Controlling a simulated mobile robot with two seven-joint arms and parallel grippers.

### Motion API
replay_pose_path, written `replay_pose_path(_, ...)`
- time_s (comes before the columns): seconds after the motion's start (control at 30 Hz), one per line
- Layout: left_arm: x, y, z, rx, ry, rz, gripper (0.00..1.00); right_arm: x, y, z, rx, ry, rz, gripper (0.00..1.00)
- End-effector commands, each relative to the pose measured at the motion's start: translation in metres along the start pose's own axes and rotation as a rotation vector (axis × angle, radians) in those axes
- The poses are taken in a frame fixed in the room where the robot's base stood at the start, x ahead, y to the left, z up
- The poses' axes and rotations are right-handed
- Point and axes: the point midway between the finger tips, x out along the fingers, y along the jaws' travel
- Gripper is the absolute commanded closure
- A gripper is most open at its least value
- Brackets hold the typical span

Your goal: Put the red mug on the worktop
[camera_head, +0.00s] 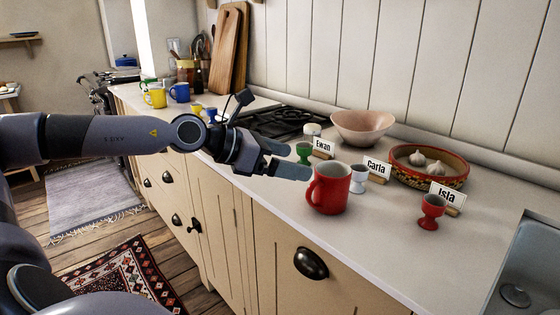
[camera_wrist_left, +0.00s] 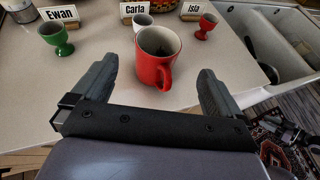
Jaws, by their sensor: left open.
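The red mug (camera_head: 328,188) stands upright on the pale worktop (camera_head: 386,228), near its front edge. Its handle points left in the head view. My left gripper (camera_head: 294,158) is open and empty, with its fingertips just left of the mug. In the left wrist view the mug (camera_wrist_left: 160,56) stands beyond and between the two open fingers (camera_wrist_left: 158,88), with a gap on each side and its handle toward me.
Behind the mug stand a green egg cup (camera_head: 304,153), a white egg cup (camera_head: 358,179) and a red egg cup (camera_head: 431,212), with name cards Ewan, Carla and Isla. A garlic bowl (camera_head: 462,172) and pink bowl (camera_head: 362,127) stand farther back. A sink (camera_head: 530,270) lies right.

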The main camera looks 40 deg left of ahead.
Motion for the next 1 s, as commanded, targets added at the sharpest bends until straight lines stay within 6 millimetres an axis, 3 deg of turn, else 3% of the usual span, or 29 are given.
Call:
replay_pose_path(0.3,-0.013,0.001,0.000,-0.004,-0.005,0.005,0.00,0.002,-0.001,0.000,0.000,0.005,-0.004,0.57)
replay_pose_path(1.0,-0.013,0.001,0.000,-0.005,-0.005,0.005,0.00,0.003,0.000,-0.001,0.000,0.004,-0.003,0.57)
